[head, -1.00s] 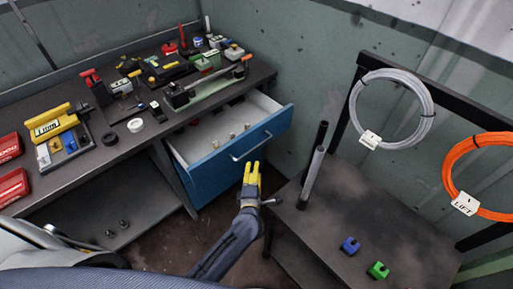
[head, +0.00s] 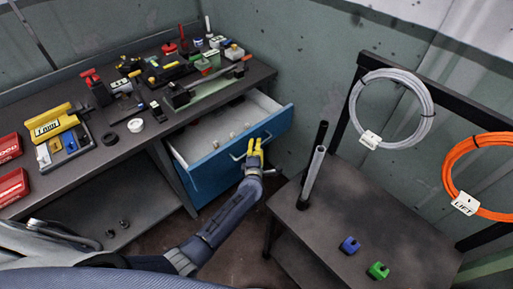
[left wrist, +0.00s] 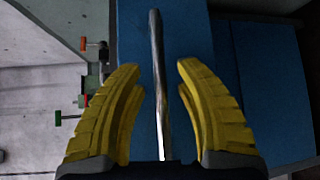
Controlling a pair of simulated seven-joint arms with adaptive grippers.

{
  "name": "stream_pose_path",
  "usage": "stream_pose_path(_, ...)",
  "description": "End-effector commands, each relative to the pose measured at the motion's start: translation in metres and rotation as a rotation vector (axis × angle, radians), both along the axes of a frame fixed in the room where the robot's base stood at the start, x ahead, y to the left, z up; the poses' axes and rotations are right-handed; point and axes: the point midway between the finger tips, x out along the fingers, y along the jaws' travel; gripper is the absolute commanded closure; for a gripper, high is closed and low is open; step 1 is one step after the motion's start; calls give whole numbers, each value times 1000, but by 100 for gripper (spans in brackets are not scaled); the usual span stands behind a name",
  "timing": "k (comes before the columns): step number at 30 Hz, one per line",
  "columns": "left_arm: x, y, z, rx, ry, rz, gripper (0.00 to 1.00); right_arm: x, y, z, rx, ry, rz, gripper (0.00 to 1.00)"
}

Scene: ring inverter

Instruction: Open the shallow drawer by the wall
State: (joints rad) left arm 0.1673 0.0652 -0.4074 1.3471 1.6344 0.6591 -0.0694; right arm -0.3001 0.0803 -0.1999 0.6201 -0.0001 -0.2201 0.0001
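The shallow blue drawer (head: 225,157) by the wall stands pulled out from under the workbench, its pale inside and several small light pieces showing. It has a metal bar handle (head: 237,156) on its front. My left gripper (head: 254,147), with yellow fingers, is at this handle. In the left wrist view the gripper (left wrist: 161,85) is open, with the handle bar (left wrist: 159,80) running between its fingers and a gap on both sides. The blue front (left wrist: 190,50) lies behind the bar. My right gripper is not in view.

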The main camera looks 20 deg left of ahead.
Motion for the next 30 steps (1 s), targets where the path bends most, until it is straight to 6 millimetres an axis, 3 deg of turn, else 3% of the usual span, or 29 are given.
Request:
stream_pose_path(10,1,0,-1,0,1,0,63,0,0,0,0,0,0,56)
stream_pose_path(20,1,0,-1,0,1,0,100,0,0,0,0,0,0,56)
stream_pose_path(30,1,1,-1,0,1,1,100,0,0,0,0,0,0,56)
